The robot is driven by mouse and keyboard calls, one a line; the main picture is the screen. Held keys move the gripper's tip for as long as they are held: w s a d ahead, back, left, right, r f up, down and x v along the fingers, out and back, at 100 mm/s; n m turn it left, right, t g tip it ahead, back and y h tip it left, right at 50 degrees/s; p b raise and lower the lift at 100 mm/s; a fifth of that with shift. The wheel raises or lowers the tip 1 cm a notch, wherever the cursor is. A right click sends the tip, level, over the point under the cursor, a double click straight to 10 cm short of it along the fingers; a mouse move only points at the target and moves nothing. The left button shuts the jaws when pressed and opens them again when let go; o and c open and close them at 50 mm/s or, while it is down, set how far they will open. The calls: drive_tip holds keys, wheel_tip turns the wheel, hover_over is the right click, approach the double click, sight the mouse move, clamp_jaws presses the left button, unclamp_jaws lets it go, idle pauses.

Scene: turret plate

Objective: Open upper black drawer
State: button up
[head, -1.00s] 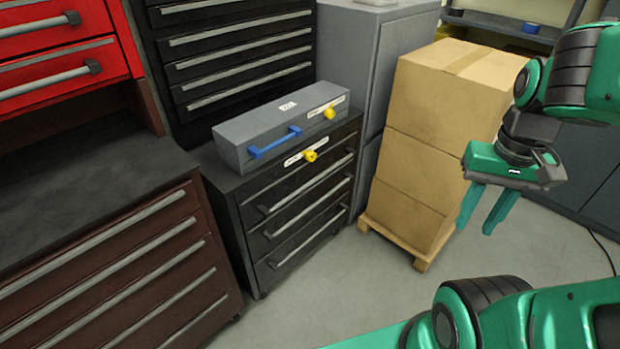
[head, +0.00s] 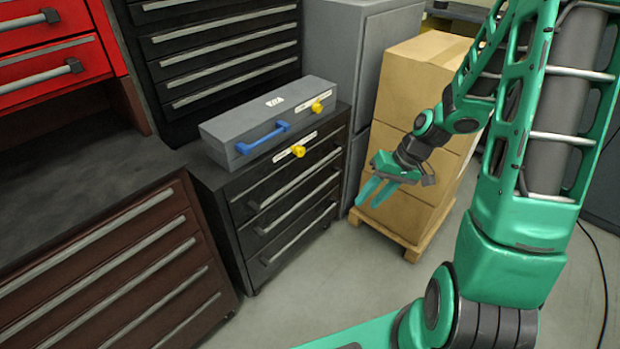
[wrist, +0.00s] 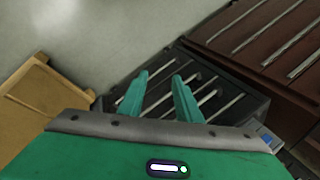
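The small black drawer cabinet (head: 240,215) stands at the centre of the head view, with several drawers and grey bar handles. Its upper drawer (head: 285,173) is shut and carries a yellow knob (head: 298,151) and a white label near its top. A grey case (head: 255,125) with a blue handle lies on the cabinet. My gripper (head: 372,194) is open and empty, right of the cabinet and apart from it. In the wrist view my gripper's fingers (wrist: 160,88) are spread, with the black cabinet (wrist: 232,95) beyond them.
Stacked cardboard boxes (head: 420,95) on a wooden pallet (head: 405,242) stand right behind my gripper. A brown drawer cabinet (head: 130,270) is at the left, and a red one (head: 45,55) behind it. Grey floor (head: 300,295) is clear in front of the black cabinet.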

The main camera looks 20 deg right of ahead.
drive_tip(key=w+a+f+m+t+y, duration=0.1)
drive_tip(key=w+a+f+m+t, duration=0.1)
drive_tip(key=w, duration=0.6)
drive_tip(key=w+a+f+m+t+y, duration=0.1)
drive_tip(key=w+a+f+m+t, duration=0.2)
drive_tip(key=w+f+t, duration=0.3)
drive_tip(key=w+a+f+m+t+y, duration=0.1)
drive_tip(key=w+a+f+m+t, duration=0.2)
drive_tip(key=w, duration=0.9)
drive_tip(key=shift+w+a+f+m+t, duration=0.25)
drive_tip(key=shift+f+m+t, duration=0.15)
drive_tip(key=shift+f+m, duration=0.55)
drive_tip(key=shift+r, duration=0.1)
clamp_jaws()
